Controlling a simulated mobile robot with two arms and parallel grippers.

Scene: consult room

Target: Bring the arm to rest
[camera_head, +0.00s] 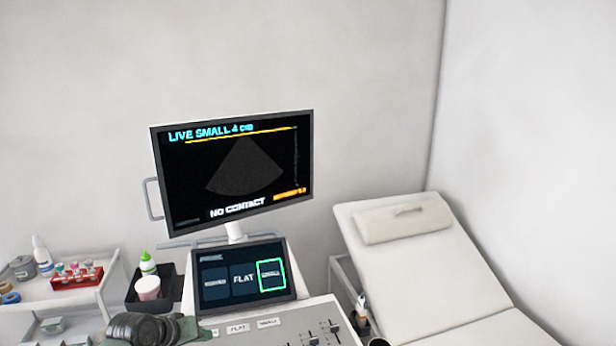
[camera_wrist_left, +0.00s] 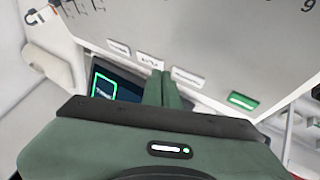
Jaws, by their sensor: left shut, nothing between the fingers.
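My left gripper (camera_head: 197,329) is at the bottom edge of the head view, over the left side of the ultrasound console (camera_head: 325,318). In the left wrist view its two green fingers (camera_wrist_left: 161,88) are together, with nothing between them. They are in front of the pale console panel, near a row of white labels; I cannot tell whether they touch it. The touch screen (camera_head: 240,308) shows several tiles, the right one outlined in green. The monitor (camera_head: 236,170) reads "LIVE SMALL" and "NO CONTACT". My right gripper is not in view.
A white cart (camera_head: 92,293) at left carries bottles and a red rack (camera_head: 76,281). A black tray (camera_head: 133,300) with a green-capped bottle (camera_head: 147,263) and a cup (camera_head: 148,288) is beside the console. An exam couch (camera_head: 420,275) with a pillow (camera_head: 403,219) is at right.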

